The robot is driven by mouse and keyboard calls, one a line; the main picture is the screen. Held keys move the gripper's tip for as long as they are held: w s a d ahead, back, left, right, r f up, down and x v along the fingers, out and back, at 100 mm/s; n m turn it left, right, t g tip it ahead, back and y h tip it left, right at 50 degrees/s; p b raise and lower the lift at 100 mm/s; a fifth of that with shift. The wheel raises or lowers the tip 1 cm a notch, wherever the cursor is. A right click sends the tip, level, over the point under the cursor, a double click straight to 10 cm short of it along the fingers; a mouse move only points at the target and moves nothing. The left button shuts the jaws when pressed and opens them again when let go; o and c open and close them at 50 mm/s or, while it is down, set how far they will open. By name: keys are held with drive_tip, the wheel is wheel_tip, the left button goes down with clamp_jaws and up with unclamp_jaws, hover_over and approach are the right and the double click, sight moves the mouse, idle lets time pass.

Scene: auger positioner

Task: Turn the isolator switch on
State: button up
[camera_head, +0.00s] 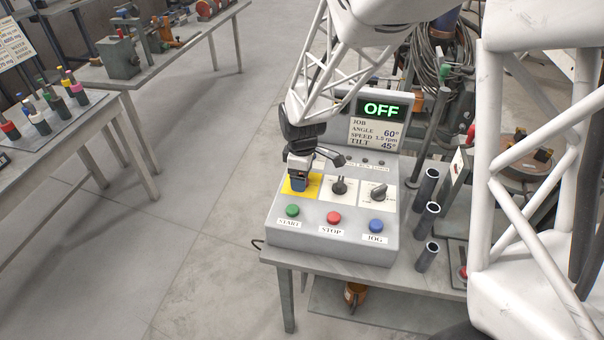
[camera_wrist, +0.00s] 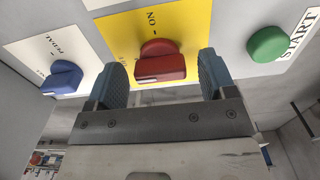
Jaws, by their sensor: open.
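The isolator switch (camera_wrist: 162,62) is a red rotary knob with a raised bar, on a yellow plate (camera_wrist: 188,22) marked ON above it in the wrist view. My gripper (camera_wrist: 162,78) is open, with one blue-grey finger on each side of the knob. A gap shows beside each finger, and whether either touches cannot be told. In the head view my gripper (camera_head: 299,183) is over the yellow plate (camera_head: 315,187) at the control box's left and hides the knob. The display (camera_head: 381,110) reads OFF in green.
The green START button (camera_wrist: 267,44) is close to the right finger in the wrist view. A blue-looking knob (camera_wrist: 62,78) is left of the fingers. Red STOP (camera_head: 334,217) and blue JOG (camera_head: 376,225) buttons line the box front. Dark tubes (camera_head: 427,221) stand to its right.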

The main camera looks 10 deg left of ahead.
drive_tip(key=c, duration=0.9)
